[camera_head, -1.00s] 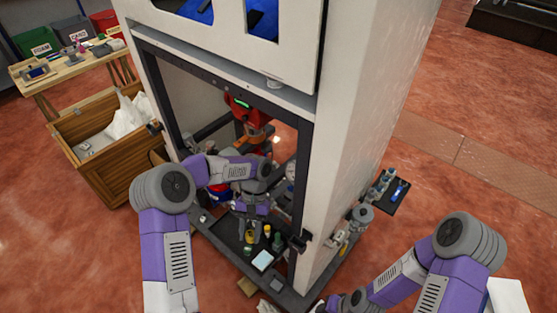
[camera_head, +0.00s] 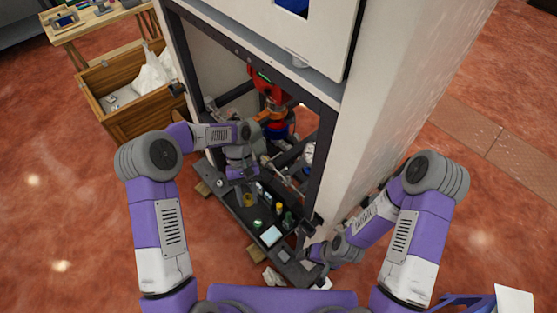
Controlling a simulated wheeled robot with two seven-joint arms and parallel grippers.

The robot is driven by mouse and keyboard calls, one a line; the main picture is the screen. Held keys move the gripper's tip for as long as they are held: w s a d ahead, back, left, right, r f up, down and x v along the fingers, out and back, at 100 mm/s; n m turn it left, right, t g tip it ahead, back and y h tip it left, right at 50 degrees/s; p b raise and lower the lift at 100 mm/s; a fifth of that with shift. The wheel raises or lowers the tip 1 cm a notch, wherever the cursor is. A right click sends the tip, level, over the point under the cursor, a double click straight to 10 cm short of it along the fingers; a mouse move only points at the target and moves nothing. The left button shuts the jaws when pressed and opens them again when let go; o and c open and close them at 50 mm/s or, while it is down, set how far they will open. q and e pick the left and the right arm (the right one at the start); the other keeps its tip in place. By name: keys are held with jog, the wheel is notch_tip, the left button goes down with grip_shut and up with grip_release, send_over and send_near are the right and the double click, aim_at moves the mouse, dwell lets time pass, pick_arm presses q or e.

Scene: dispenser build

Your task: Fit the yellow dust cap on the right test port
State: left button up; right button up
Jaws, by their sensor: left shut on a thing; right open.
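My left gripper (camera_head: 246,194) reaches into the open bay of the white cabinet, above its dark floor tray. It is shut on a small yellow piece (camera_head: 248,201), which looks like the yellow dust cap; the fingers partly hide it. A second small yellow object (camera_head: 279,208) stands on the tray to the right. My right gripper (camera_head: 307,262) is open and empty at the front right corner of the bay, low by the tray's edge. I cannot pick out the right test port at this size.
The white cabinet (camera_head: 408,80) has a dark front post (camera_head: 322,160) between my arms. A green piece (camera_head: 288,217) and a pale blue card (camera_head: 271,236) are on the tray. A red machine (camera_head: 268,85) hangs inside. A wooden crate (camera_head: 118,112) stands left.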

pick_arm(q)
jog(key=w+d+n+t+h+p, duration=0.1)
jog(key=w+d+n+h+p, duration=0.15)
jog(key=d+n, duration=0.35)
jog(key=n+t+h+p, duration=0.25)
jog(key=n+t, duration=0.45)
jog(key=n, duration=0.4)
send_over(288, 176)
jog(key=shift+s+f, duration=0.2)
jog(key=shift+f, duration=0.4)
jog(key=shift+s+f, duration=0.15)
jog(key=shift+f, duration=0.4)
jog(key=shift+w+f+n, duration=0.1)
jog(key=shift+w+n, duration=0.15)
jog(key=shift+n, duration=0.05)
jog(key=shift+a+f, duration=0.1)
jog(key=shift+f, duration=0.2)
jog(key=shift+f+b, duration=1.65)
jog(key=shift+f, duration=0.25)
jog(key=shift+f+b, duration=1.05)
jog(key=shift+f, duration=0.4)
jog(key=o, duration=1.5)
jog(key=shift+c, duration=0.2)
